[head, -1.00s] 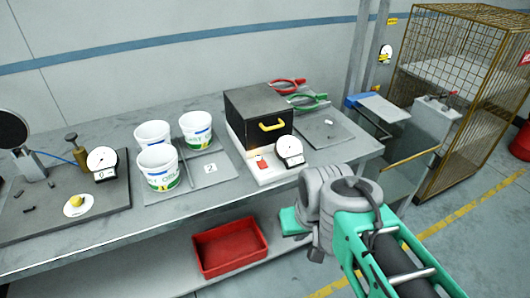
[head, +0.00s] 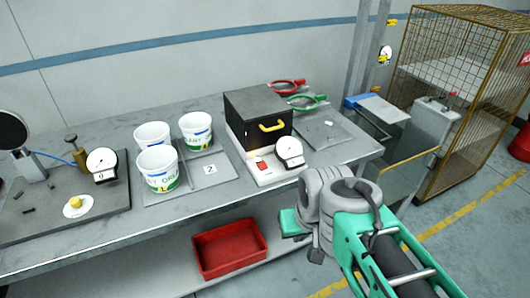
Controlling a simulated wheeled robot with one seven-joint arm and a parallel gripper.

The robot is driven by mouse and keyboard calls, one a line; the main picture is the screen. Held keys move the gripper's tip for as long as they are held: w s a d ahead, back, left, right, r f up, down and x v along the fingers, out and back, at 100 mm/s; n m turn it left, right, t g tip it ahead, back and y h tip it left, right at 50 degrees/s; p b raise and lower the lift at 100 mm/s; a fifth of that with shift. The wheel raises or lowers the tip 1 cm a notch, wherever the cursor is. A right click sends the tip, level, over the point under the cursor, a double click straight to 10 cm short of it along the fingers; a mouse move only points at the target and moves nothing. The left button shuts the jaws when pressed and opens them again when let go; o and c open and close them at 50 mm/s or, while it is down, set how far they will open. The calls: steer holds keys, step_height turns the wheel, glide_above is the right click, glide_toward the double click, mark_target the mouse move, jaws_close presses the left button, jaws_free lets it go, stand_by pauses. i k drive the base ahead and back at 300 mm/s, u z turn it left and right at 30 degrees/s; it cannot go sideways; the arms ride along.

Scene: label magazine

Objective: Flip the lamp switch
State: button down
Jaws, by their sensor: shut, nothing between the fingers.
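A red switch (head: 261,165) sits on the white base (head: 262,179) in front of a black box (head: 258,112) with a yellow handle (head: 272,125). A small lamp (head: 257,156) is just behind the switch, and no strong glow shows on it. A round white dial (head: 289,152) stands right of the switch. My arm reaches in from the lower right, in front of the bench edge and apart from the switch. A teal part of it shows left of the grey joint. My gripper's fingers are not visible.
The grey bench (head: 225,205) holds white tubs (head: 158,169) on the left and red-handled pliers (head: 287,86) and green-handled pliers (head: 308,101) behind. A red bin (head: 229,249) is on the lower shelf. A wire cage (head: 462,90) stands at the right.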

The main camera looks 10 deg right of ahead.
mark_target(262, 166)
steer(key=u, duration=0.05)
steer(key=k, duration=0.55)
steer(key=z, duration=0.2)
steer(key=i, duration=0.5)
steer(key=u, duration=0.75)
steer(key=i, duration=0.8)
steer(key=u, duration=0.9)
